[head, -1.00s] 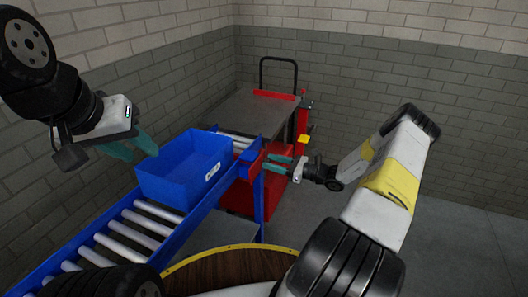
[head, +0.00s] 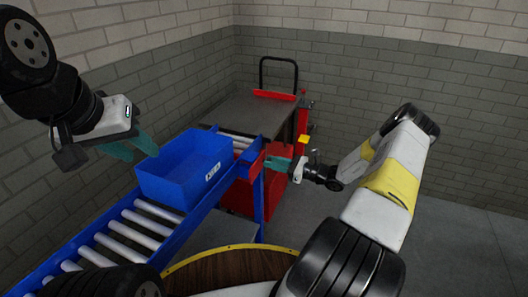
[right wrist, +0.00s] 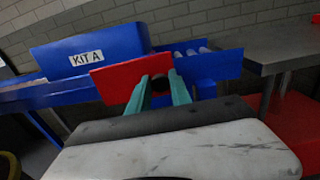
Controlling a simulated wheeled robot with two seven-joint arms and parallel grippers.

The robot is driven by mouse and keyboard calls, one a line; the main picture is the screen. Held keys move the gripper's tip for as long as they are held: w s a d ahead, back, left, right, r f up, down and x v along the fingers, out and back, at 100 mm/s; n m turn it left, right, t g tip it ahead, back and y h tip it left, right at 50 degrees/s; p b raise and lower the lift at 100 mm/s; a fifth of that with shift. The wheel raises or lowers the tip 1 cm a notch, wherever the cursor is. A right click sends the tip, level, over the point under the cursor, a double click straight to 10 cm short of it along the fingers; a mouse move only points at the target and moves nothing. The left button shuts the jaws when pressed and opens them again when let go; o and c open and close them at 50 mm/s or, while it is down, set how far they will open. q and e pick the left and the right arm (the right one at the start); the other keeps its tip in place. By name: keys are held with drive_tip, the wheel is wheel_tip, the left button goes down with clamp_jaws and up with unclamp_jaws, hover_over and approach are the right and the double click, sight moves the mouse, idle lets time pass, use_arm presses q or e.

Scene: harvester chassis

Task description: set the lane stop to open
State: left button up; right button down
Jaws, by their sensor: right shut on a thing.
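The lane stop shows as a red plate (right wrist: 118,80) at the end of the blue roller lane (head: 178,240). In the right wrist view the teal fingers of my right gripper (right wrist: 158,95) close around a dark round handle (right wrist: 160,84) by the plate's right edge. The fingers partly hide the handle. My left gripper (head: 130,147) is open and empty, left of the blue tote (head: 172,178), which rests on the rollers and is labelled KIT A.
A grey-topped cart (head: 250,108) with a black push handle stands beyond the lane's end. Red parts and a yellow piece (head: 304,139) are beside it. A round wooden top (head: 230,268) is near me. The floor at right is clear.

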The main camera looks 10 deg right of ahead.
idle(0.8)
drive_tip(key=v, duration=1)
drive_tip(key=shift+s+d, duration=0.25)
drive_tip(key=shift+d, duration=0.05)
drive_tip(key=c, duration=1.3)
unclamp_jaws()
drive_tip(key=shift+o, duration=0.2)
drive_tip(key=v, duration=0.7)
drive_tip(key=shift+s+d, duration=0.2)
drive_tip(key=shift+d, duration=0.15)
